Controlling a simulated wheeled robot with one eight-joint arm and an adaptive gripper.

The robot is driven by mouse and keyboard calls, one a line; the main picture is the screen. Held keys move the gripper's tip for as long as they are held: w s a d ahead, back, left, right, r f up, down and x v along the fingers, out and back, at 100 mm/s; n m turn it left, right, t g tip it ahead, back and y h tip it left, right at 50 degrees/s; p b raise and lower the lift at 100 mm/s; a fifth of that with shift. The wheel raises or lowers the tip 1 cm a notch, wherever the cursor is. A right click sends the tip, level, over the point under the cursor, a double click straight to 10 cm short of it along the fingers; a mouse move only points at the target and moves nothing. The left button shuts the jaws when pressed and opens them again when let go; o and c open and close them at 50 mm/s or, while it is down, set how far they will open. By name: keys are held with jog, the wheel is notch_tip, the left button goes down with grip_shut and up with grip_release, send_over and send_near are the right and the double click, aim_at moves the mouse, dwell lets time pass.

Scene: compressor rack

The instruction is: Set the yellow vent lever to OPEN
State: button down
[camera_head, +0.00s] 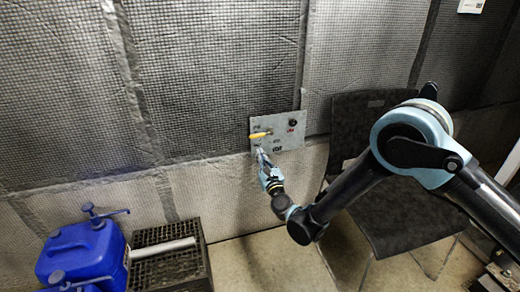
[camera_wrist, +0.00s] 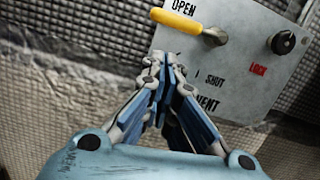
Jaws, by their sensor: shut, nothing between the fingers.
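The yellow vent lever (camera_head: 259,135) sits on a grey panel (camera_head: 292,137) on the padded wall. In the wrist view the yellow lever (camera_wrist: 177,21) points left from its pivot, its handle tilted slightly up, with its tip below the word OPEN. My gripper (camera_head: 260,151) is just below the lever in the head view. In the wrist view my gripper (camera_wrist: 164,56) is shut and empty, its fingertips below the handle. A gap shows between the fingertips and the handle there.
A black knob (camera_wrist: 283,41) with a red LOCK label is right of the lever. A dark chair (camera_head: 400,215) stands right of the panel, behind my arm. A blue jerrycan (camera_head: 85,250) and a black crate (camera_head: 203,262) are on the floor at lower left.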

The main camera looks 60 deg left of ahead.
jog(key=v, duration=0.8)
jog(key=shift+d, duration=0.4)
